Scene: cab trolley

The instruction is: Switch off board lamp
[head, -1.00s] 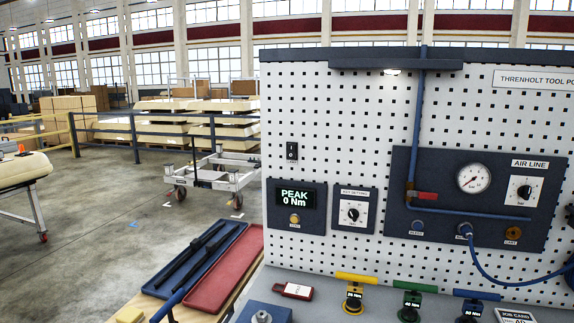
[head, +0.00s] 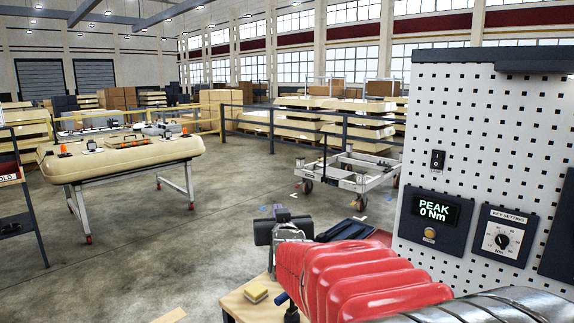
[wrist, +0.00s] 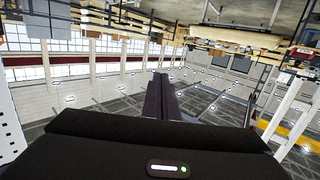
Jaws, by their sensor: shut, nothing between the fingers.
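The black rocker switch (head: 437,160), marked I and O, is on the left part of the white pegboard (head: 450,110), above the PEAK 0 Nm display (head: 434,209). Which side of it is pressed is too small to tell. The dark hood (head: 533,60) along the board's top shows only its left end; the lamp itself is out of view. My gripper (head: 283,214) is left of the board, apart from the switch and lower than it in the picture. In the wrist view its dark fingers (wrist: 160,95) are together and empty, pointing into the hall.
A key setting dial (head: 503,239) sits right of the display. A wooden bench (head: 237,303) with a yellow block (head: 256,294) is below my gripper. A trolley with a cream panel (head: 120,160) stands left and a bare trolley (head: 350,172) behind. Open floor lies between.

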